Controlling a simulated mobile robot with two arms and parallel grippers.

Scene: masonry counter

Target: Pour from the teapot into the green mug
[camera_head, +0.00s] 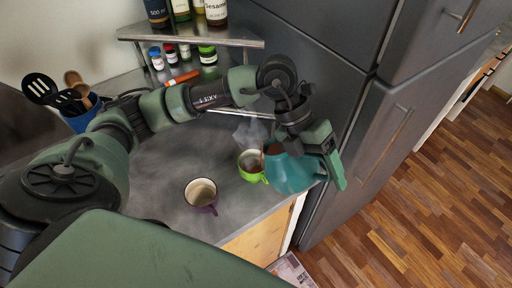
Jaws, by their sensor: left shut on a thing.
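The green mug (245,174) stands upright on the grey counter near its right edge. The teal teapot (291,173) is beside the mug on its right, tilted, with its end toward the mug's rim. My left gripper (316,158) is shut on the teapot at its right side. The teapot partly hides the mug's right side. I cannot tell whether liquid is flowing. My right gripper is not in view.
A purple mug (203,196) stands on the counter left of the green mug. A metal shelf (190,35) with bottles and jars is at the back. A blue utensil holder (80,122) is at left. A dark fridge (375,120) rises close on the right.

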